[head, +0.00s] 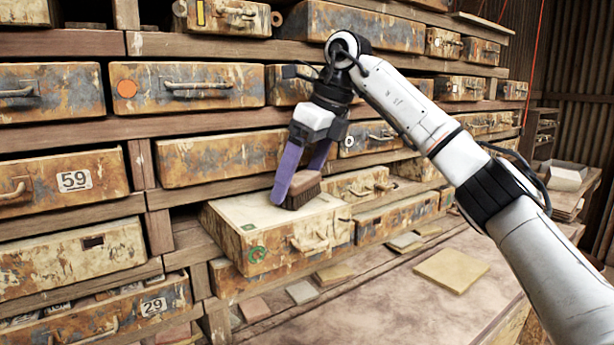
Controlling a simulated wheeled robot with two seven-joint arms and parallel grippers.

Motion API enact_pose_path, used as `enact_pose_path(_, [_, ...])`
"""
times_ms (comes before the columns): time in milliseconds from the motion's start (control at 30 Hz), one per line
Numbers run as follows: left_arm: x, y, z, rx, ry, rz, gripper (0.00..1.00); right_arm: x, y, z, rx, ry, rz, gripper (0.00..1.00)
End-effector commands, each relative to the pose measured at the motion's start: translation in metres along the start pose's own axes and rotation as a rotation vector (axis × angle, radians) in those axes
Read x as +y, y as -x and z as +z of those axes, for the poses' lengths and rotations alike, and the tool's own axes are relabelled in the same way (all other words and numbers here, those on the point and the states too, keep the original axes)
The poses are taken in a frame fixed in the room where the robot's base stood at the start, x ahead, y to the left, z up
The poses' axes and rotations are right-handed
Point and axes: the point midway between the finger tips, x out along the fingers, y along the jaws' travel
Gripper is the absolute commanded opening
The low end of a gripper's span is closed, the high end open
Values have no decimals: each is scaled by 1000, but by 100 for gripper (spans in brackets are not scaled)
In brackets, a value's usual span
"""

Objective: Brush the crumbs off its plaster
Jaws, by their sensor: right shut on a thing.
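My right gripper (296,182), with purple fingers, reaches in from the right and is shut on a brown brush (306,188). The brush is low over the pale plaster top (246,208) of a drawer that juts out of the rack. It looks to touch the plaster near the far right part, though the exact contact is hard to tell. The drawer front (290,243) has a green ring mark and a handle. Crumbs are too small to make out; part of the plaster is hidden behind the brush and fingers. My left gripper is not in view.
Worn drawers fill the wooden rack around it, some with handles sticking out, such as the drawer labelled 59 (62,184). Below, the bench (400,300) carries several loose tiles and a larger yellowish tile (452,270). The bench front is mostly clear.

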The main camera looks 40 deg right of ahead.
Motion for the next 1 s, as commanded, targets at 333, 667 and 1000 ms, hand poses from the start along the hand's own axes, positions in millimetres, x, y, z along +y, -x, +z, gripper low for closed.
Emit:
enact_pose_path(333, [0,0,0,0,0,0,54,14,-3,7,0,1,1,58])
enact_pose_path(667, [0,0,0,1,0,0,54,36,-9,16,1,0,1,58])
enact_pose_path(1000, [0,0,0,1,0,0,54,53,-12,24,3,3,2,58])
